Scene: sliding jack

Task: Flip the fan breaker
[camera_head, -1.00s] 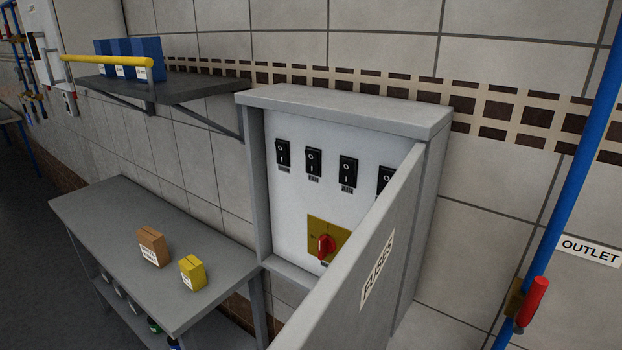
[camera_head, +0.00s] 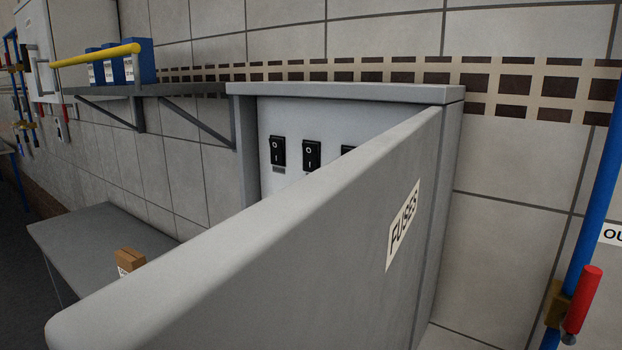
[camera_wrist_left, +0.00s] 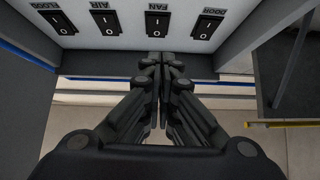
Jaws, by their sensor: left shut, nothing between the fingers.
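The fan breaker (camera_wrist_left: 158,24) is a black rocker switch labelled FAN, seen upside down in the left wrist view. In the head view it is the second switch from the left (camera_head: 311,154) in the grey fuse box (camera_head: 345,92). My left gripper (camera_wrist_left: 161,60) is shut and empty, its fingertips close to the fan breaker in the wrist picture. I cannot tell whether they touch it. My left gripper is hidden in the head view, and my right gripper is in neither view.
The open FUSES door (camera_head: 300,240) hides the lower box in the head view. The door breaker (camera_wrist_left: 206,27) and air breaker (camera_wrist_left: 105,22) flank the fan breaker. A shelf (camera_head: 185,89) and a blue pipe (camera_head: 596,200) are on either side.

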